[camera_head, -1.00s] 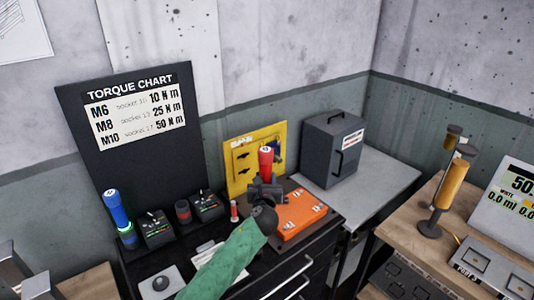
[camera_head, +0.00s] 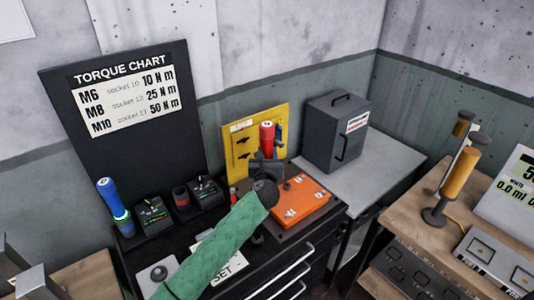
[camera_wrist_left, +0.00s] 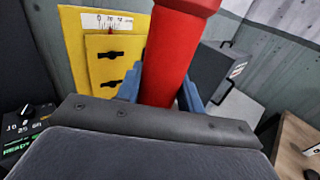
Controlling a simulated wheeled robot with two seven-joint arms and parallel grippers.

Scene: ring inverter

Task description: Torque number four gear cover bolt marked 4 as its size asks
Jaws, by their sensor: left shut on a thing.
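My left gripper (camera_head: 266,168) is shut on a red torque tool (camera_head: 267,137) and holds it upright. The red tool also fills the middle of the left wrist view (camera_wrist_left: 175,55). In the head view the gripper appears at the left edge of the orange gear cover (camera_head: 308,200), which lies on a dark base. Bolts show as small pale spots on the cover, too small to read their numbers. The tool's lower end is hidden behind my gripper and green arm, so contact with a bolt cannot be told. My right gripper is not in view.
The torque chart (camera_head: 125,98) reads M6 10, M8 25, M10 50 N m. A blue tool (camera_head: 112,203) stands at left beside two setting units (camera_head: 152,212) (camera_head: 205,190). A yellow board (camera_head: 240,160) and grey case (camera_head: 336,133) stand behind. An amber cylinder (camera_head: 460,172) stands right.

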